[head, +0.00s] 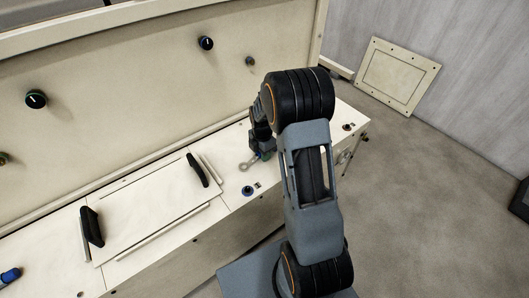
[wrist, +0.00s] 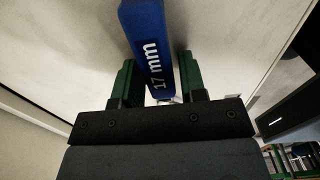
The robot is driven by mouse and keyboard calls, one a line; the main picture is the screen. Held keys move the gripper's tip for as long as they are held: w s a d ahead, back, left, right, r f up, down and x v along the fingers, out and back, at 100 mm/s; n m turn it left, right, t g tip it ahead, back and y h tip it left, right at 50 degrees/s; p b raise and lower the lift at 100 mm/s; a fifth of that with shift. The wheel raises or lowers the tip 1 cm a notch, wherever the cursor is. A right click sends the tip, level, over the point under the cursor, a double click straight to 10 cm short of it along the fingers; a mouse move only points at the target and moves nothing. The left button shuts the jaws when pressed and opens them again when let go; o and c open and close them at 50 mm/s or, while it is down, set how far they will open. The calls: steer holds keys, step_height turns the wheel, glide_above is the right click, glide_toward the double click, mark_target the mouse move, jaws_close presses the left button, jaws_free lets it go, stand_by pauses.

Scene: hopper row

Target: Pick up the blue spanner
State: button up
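The blue spanner (head: 246,164) lies on the cream bench top in the head view, its grey ring end showing and its blue handle partly hidden by my gripper (head: 262,150). In the wrist view the blue handle (wrist: 148,35), marked "17 mm", runs down between the two green fingers of my gripper (wrist: 158,62). The fingers are apart, one on each side of the handle. A narrow gap shows between the handle and the right finger; contact on the left side cannot be told.
A lid panel (head: 150,207) with two black handles (head: 197,170) lies left of the spanner. A blue knob (head: 247,190) is near the bench front. The hopper wall (head: 140,75) with several dark knobs rises behind. Another blue object (head: 10,275) lies far left.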

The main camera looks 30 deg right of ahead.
steer(key=c, duration=0.7)
steer(key=shift+o, duration=0.2)
steer(key=shift+r, duration=0.1)
steer(key=shift+r, duration=0.65)
steer(key=s+a+r+p, duration=0.2)
steer(key=s+a+r, duration=0.5)
steer(key=a+r, duration=0.4)
steer(key=shift+s+a+r, duration=0.25)
steer(key=shift+s+a, duration=0.1)
steer(key=o, duration=0.3)
jaws_close()
